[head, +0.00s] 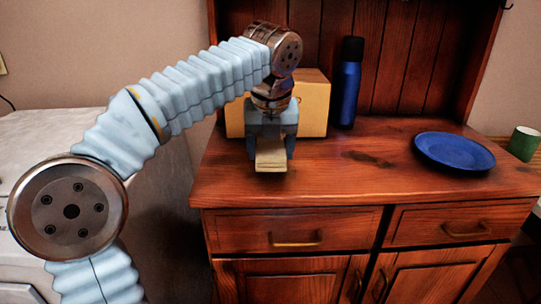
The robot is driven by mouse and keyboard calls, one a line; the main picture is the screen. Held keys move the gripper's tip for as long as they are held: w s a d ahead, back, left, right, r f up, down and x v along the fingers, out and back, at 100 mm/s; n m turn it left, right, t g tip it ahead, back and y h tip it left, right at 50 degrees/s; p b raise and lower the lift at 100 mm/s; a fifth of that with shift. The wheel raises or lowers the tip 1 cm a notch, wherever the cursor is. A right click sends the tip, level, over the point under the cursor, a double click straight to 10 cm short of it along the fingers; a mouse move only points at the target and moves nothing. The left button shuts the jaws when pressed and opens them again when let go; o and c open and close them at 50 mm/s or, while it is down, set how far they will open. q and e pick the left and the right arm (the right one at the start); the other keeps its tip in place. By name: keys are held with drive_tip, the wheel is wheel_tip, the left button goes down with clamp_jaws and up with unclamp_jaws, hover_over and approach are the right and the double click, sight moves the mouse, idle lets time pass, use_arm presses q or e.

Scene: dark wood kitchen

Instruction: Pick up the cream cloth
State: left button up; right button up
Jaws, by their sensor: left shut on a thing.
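The cream cloth (270,155) is a small, flat, folded-looking piece at the front left of the wooden cabinet top. My left gripper (272,150) comes down over it from above, with its fingers on either side, and is shut on it. The far end of the cloth is hidden by the gripper body. I cannot tell whether the cloth still touches the wood. My right gripper is not in view.
A tan box (315,105) stands just behind my left gripper. A dark blue bottle (349,85) stands to its right. A blue plate (454,150) lies at the right of the cabinet top (350,180), and a green cup (523,143) is beyond it. The middle front is clear.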

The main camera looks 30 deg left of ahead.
use_arm(q)
drive_tip(key=s+d+r+p, duration=0.1)
drive_tip(key=s+d+r, duration=0.8)
drive_tip(key=s+r, duration=0.1)
drive_tip(key=shift+s+d+p, duration=0.2)
drive_tip(key=shift+p, duration=0.1)
